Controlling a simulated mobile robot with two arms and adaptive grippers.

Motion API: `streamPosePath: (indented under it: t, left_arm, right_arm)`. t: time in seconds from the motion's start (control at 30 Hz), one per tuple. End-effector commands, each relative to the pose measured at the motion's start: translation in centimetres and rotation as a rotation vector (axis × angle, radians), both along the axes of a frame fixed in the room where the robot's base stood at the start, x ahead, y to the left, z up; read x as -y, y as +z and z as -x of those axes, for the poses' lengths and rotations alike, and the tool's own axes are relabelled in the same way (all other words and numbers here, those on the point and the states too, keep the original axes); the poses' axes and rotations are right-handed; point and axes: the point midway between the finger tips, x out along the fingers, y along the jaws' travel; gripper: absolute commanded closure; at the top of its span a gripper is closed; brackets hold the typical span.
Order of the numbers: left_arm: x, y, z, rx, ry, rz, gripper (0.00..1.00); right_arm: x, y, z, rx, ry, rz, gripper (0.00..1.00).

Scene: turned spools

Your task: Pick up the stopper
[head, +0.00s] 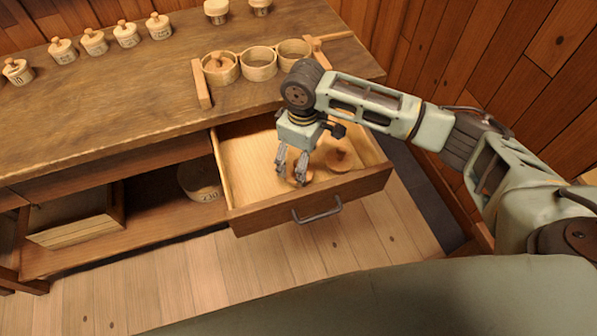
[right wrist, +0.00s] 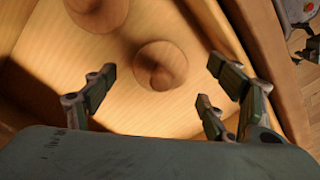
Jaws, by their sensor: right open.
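Two round, turned wooden stoppers with knobs lie in the open drawer. One stopper (head: 341,157) is to the right of my right gripper (head: 291,176) in the head view. The other is partly hidden behind the fingers there. In the right wrist view one stopper (right wrist: 160,66) lies between and beyond the spread fingers, and a second stopper (right wrist: 97,12) is cut off by the top edge. I cannot tell which one the task means. My right gripper (right wrist: 155,90) is open and empty, pointing down into the drawer. My left gripper is not in view.
The pulled-out drawer (head: 376,181) has low walls close around the gripper. On the bench (head: 120,105) stand three wooden cups (head: 259,64), one holding a knobbed stopper, and several knobbed jars (head: 94,42) at the back. A labelled pot (head: 201,181) and a box (head: 75,229) sit below.

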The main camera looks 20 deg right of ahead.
Motion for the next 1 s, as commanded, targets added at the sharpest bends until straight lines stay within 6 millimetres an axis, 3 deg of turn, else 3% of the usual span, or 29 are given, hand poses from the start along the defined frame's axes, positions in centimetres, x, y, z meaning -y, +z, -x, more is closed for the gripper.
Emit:
streamPosePath:
  t: [0.3,0.6,1.0]
  left_arm:
    - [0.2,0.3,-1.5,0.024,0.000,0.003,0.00]
    - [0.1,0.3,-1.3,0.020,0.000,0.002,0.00]
    - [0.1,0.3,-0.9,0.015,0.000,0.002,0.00]
  right_arm:
    - [-0.5,-4.3,-0.7,-0.001,0.001,0.001,0.22]
    - [-0.5,-4.8,-0.8,0.001,0.001,0.000,0.22]
    - [-0.5,-4.8,-0.8,0.001,0.001,0.001,0.56]
